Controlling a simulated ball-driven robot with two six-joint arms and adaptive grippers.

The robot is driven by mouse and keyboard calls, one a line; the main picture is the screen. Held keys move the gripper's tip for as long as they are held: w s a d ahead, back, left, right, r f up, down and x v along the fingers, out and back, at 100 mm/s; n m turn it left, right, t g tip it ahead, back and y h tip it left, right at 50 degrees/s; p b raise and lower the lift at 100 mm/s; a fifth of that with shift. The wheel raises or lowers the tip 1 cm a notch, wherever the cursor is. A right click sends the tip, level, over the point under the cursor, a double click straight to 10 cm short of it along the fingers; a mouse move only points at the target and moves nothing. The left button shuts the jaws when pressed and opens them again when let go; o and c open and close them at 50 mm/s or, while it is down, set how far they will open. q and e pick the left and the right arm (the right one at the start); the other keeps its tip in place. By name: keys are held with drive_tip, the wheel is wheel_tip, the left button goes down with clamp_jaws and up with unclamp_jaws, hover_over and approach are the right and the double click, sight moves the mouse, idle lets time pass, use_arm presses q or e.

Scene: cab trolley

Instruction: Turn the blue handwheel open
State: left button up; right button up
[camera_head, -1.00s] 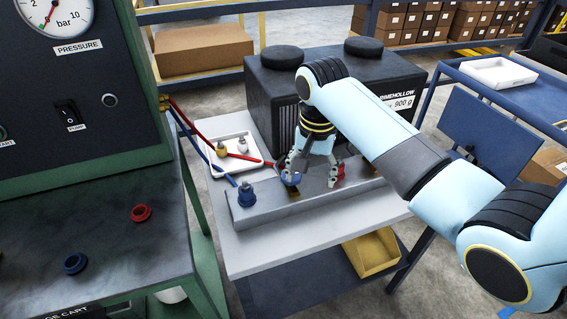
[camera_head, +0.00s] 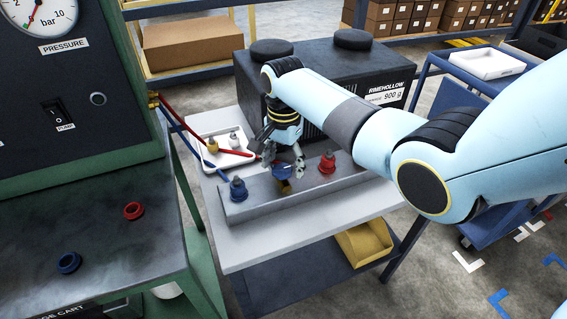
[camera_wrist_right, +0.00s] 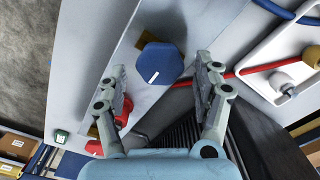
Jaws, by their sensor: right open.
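The blue handwheel (camera_head: 282,172) sits midway along the grey metal block (camera_head: 258,203) on the trolley, partly covered by my right gripper. In the right wrist view, the handwheel (camera_wrist_right: 160,63) is a blue hexagonal knob with a short white mark. My right gripper (camera_head: 284,161) is open and points down over it. In the wrist view, the fingers stand on either side of the handwheel, with gaps on both sides; I cannot tell their exact height over it. My left gripper is not in view.
A blue fitting (camera_head: 238,189) and a red fitting (camera_head: 327,163) flank the handwheel on the block. A black machine (camera_head: 345,95) stands close behind. Red and blue hoses run from the pressure panel (camera_head: 90,118) past a white tray (camera_head: 206,152). A yellow bin (camera_head: 362,243) is below.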

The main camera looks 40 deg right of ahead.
drive_tip(key=shift+f, duration=0.2)
drive_tip(key=shift+c, duration=0.3)
drive_tip(key=c, duration=1.1)
